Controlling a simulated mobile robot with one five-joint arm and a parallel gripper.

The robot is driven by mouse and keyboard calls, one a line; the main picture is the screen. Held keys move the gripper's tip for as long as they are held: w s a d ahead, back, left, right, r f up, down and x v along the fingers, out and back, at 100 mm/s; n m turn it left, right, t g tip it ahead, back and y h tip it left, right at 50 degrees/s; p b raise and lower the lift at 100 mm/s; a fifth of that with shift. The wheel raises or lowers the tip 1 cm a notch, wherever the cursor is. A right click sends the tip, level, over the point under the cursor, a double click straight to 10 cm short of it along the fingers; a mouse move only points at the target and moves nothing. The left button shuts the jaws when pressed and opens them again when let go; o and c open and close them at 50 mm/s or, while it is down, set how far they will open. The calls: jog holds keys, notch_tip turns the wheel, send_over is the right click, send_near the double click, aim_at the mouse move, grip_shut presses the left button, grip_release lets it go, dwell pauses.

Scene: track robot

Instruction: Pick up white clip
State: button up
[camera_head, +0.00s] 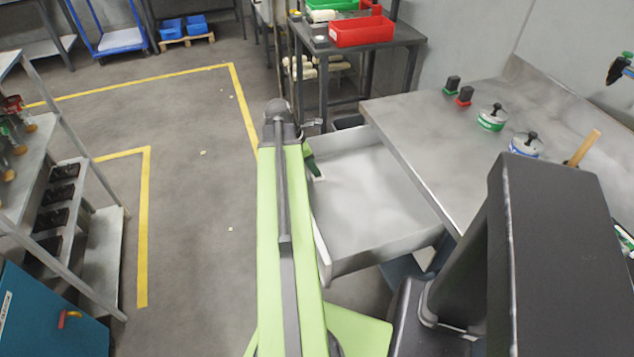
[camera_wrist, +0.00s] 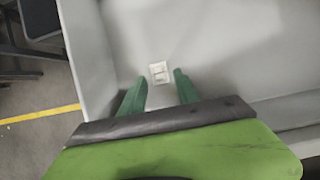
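A small white clip (camera_wrist: 159,72), blocky with two slots, lies on the light grey floor of an open drawer (camera_wrist: 110,20). In the wrist view it shows between and just beyond the tips of my gripper (camera_wrist: 160,76). The two dark green fingers are apart, with nothing held between them. I cannot tell how high the fingertips are above the drawer floor. In the head view my gripper (camera_head: 313,164) reaches into the left side of the drawer (camera_head: 370,205), mostly hidden behind my green arm.
The drawer sticks out from under a metal workbench (camera_head: 430,125) on the right, which holds several small tools and tins. The drawer's walls surround my gripper. A shelf rack (camera_head: 95,225) stands at the left.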

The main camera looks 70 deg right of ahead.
jog(key=b+x, duration=0.2)
jog(key=x, duration=0.2)
jog(key=shift+w, duration=0.1)
jog(key=shift+r, duration=0.15)
grip_shut()
